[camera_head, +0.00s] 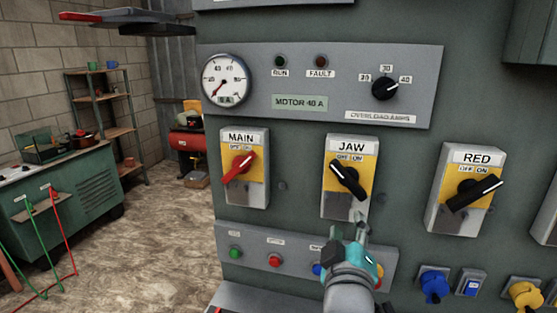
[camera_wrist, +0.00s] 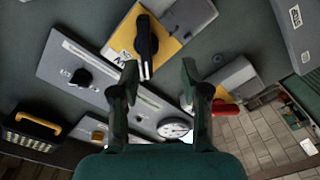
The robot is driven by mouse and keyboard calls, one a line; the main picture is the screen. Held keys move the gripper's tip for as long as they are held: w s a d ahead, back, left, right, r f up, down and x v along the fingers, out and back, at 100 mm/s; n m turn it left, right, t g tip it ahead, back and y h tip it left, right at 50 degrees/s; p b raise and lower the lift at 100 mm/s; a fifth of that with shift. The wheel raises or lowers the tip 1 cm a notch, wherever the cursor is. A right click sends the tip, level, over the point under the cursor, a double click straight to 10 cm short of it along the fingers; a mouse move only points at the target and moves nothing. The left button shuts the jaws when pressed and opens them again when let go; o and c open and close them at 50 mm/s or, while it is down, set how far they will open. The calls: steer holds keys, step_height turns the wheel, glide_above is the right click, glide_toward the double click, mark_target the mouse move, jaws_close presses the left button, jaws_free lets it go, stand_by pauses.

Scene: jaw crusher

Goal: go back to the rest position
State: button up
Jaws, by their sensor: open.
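My gripper (camera_head: 361,223) is in front of the grey-green crusher panel, just below the JAW switch (camera_head: 347,176) in the head view. Its fingers are apart with nothing between them. In the wrist view the two fingers of my gripper (camera_wrist: 160,72) stand spread, and the black JAW knob (camera_wrist: 146,42) shows between and beyond them. I cannot tell the exact gap to the panel. The JAW knob is tilted, its upper end to the left. The MAIN switch (camera_head: 240,166) has a slanted red handle, and the RED switch (camera_head: 473,193) a slanted black one.
A meter plate with a round gauge (camera_head: 226,79) and a small selector knob (camera_head: 385,88) is above. A button strip (camera_head: 274,260) and blue plug (camera_head: 434,286) are low. A green bench (camera_head: 75,205) and shelf (camera_head: 105,110) stand left, beyond open floor (camera_head: 150,235).

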steer(key=s+f+y, duration=0.2)
steer(key=s+f, duration=0.3)
steer(key=f, duration=0.4)
steer(key=s+d+f+g+y, duration=0.1)
steer(key=s+f, duration=0.4)
steer(key=f, duration=0.3)
steer(key=s+f+y, duration=0.2)
steer(key=s+f, duration=0.3)
steer(key=f, duration=0.4)
steer(key=s+d+f+m, duration=0.1)
steer(key=s+f+m, duration=0.1)
steer(key=s, duration=1.1)
steer(key=s+d+f+m+g, duration=0.1)
steer(key=s+f+m, duration=0.2)
steer(key=s, duration=1.1)
steer(key=shift+s+f+m+g, duration=0.15)
steer(key=shift+f+m+g, duration=0.15)
steer(key=shift+m, duration=0.2)
